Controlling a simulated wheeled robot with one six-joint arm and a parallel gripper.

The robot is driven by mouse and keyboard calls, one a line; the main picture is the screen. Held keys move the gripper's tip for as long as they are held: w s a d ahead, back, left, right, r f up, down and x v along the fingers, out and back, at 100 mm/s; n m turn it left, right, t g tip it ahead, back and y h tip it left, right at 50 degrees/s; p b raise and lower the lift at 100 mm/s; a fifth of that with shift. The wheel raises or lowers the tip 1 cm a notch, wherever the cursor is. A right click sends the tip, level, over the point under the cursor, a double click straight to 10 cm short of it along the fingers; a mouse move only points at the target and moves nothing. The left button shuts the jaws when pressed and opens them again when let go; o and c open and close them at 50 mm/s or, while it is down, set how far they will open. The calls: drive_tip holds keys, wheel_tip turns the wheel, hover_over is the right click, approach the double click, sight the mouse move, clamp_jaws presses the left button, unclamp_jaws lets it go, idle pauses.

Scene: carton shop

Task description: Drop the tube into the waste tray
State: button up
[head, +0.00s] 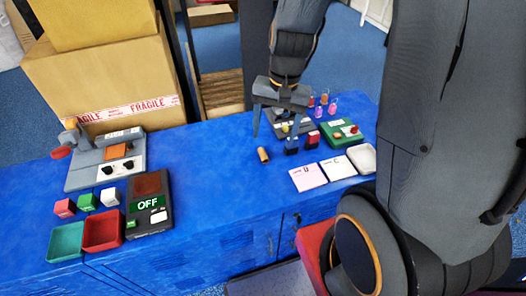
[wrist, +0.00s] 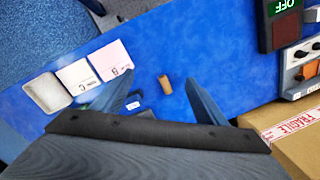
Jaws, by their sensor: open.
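A small brown tube (head: 263,155) stands or lies on the blue table, below and a little in front of my gripper. My gripper (head: 280,130) is open and empty, pointing down above the table. In the wrist view the tube (wrist: 165,85) shows between the two fingertips, and it looks apart from both. A pale grey tray (head: 362,158) is at the right, beside two cards. A red tray (head: 102,232) and a teal tray (head: 67,242) are at the front left. No label shows which is the waste tray.
Two cards (head: 308,176) lie right of the tube. Small dark and red blocks (head: 313,139) and a green tray (head: 341,133) are close behind. A device marked OFF (head: 150,205) and a large carton (head: 105,80) are at the left. The table's middle is clear.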

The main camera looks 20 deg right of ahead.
sight(263, 153)
drive_tip(key=w+d+f+m+y+p, duration=0.2)
drive_tip(key=w+d+f+m+p, duration=0.1)
drive_tip(key=w+f+m, duration=0.7)
drive_tip(key=shift+m, duration=0.8)
drive_tip(key=shift+s+a+f+p, duration=0.25)
drive_tip(key=shift+a+f+p, duration=0.25)
drive_tip(key=shift+f, duration=0.55)
drive_tip(key=shift+s+a+f+p, duration=0.3)
drive_tip(key=shift+a+f+p, duration=0.15)
drive_tip(key=shift+f, duration=0.55)
drive_tip(key=shift+s+a+f+p, duration=0.25)
drive_tip(key=shift+a+f+p, duration=0.25)
drive_tip(key=shift+f, duration=0.55)
drive_tip(key=c, duration=1.2)
drive_tip(key=shift+r, duration=0.1)
